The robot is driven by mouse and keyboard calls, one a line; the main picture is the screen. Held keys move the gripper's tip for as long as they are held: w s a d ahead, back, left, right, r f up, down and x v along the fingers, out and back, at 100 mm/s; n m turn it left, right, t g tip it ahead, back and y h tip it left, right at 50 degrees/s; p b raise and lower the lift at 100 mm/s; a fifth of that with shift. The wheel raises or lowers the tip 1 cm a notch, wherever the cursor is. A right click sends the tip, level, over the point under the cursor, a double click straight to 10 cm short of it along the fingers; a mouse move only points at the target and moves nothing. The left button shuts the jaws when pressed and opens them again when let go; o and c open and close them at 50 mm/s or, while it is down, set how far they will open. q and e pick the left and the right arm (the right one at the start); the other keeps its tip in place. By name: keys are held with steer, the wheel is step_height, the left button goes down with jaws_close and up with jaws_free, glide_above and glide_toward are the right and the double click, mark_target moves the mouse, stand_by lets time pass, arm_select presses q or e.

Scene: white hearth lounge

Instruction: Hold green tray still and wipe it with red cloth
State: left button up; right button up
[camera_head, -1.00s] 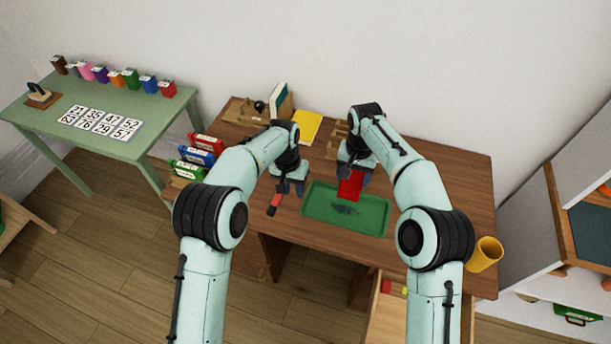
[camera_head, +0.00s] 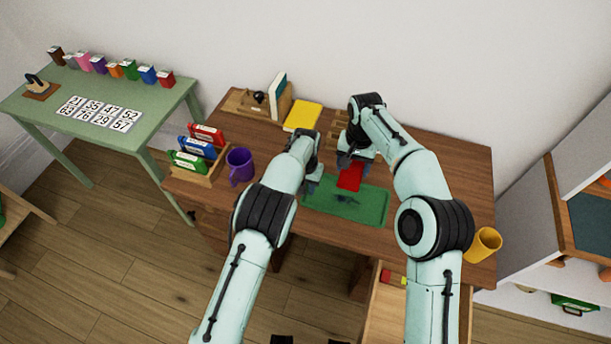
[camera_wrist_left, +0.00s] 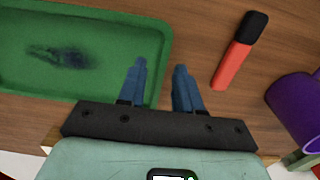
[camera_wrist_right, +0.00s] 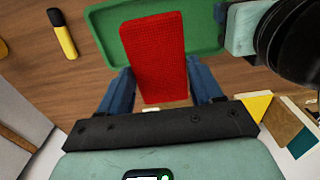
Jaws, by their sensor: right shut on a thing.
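The green tray (camera_head: 370,208) lies flat on the brown desk with a dark smudge (camera_head: 345,198) on its floor. The red cloth (camera_head: 350,178) hangs from my right gripper (camera_head: 356,160), which is shut on it over the tray's far side. In the right wrist view the cloth (camera_wrist_right: 155,50) spans the space between the fingers; whether it touches the tray is unclear. My left gripper (camera_head: 311,188) is at the tray's left end. In the left wrist view its fingers (camera_wrist_left: 160,85) are apart, with the tray's rim (camera_wrist_left: 160,50) near the gap between them.
A red marker with a black cap (camera_wrist_left: 238,50) lies beside the left gripper. A purple mug (camera_head: 240,166) and a rack of coloured boxes (camera_head: 195,150) stand on the desk's left. A yellow cup (camera_head: 484,245) stands at its right edge. A yellow book (camera_head: 303,115) lies behind.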

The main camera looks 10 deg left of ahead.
arm_select(q)
steer(key=shift+f, duration=1.15)
jaws_close()
arm_select(e)
steer(key=s+d+f, duration=0.1)
steer(key=d+f, duration=0.5)
glide_above(362, 203)
steer(key=shift+f, duration=2.75)
